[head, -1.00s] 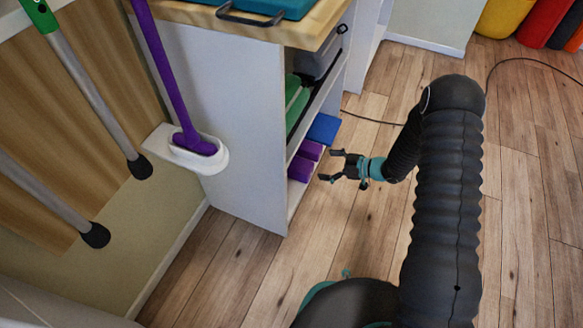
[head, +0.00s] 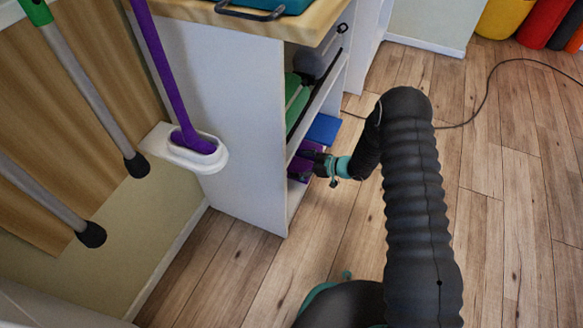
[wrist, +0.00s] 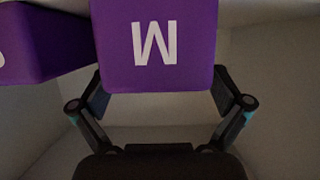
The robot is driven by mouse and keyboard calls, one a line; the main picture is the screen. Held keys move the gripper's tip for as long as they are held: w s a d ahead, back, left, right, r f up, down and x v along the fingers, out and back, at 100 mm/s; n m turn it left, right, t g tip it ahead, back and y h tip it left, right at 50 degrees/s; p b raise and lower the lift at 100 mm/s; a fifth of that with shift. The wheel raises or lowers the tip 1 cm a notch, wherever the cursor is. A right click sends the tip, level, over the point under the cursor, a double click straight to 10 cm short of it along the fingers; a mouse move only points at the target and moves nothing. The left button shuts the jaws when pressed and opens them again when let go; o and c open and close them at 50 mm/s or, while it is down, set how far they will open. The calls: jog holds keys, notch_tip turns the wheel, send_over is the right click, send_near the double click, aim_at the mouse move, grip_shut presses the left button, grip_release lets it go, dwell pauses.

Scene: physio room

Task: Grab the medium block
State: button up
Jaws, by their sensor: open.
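A purple block marked with a white letter M (wrist: 157,65) fills the top middle of the wrist view, upside down there. It lies between the two open fingers of my gripper (wrist: 160,100), with a finger on each side; I cannot tell whether they touch it. In the head view, my gripper (head: 312,164) reaches into the lower shelf of the white cabinet and covers part of the purple blocks (head: 301,172). A second purple block (wrist: 45,45) sits left of the M block in the wrist view, its letter cut off by the frame edge.
The white cabinet (head: 235,130) has its open side facing right. A blue block (head: 323,129) lies beyond the purple ones, and green items (head: 297,100) sit on the shelf above.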

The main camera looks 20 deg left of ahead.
jog(key=x, duration=0.3)
jog(key=shift+d, duration=0.1)
jog(key=c, duration=1.3)
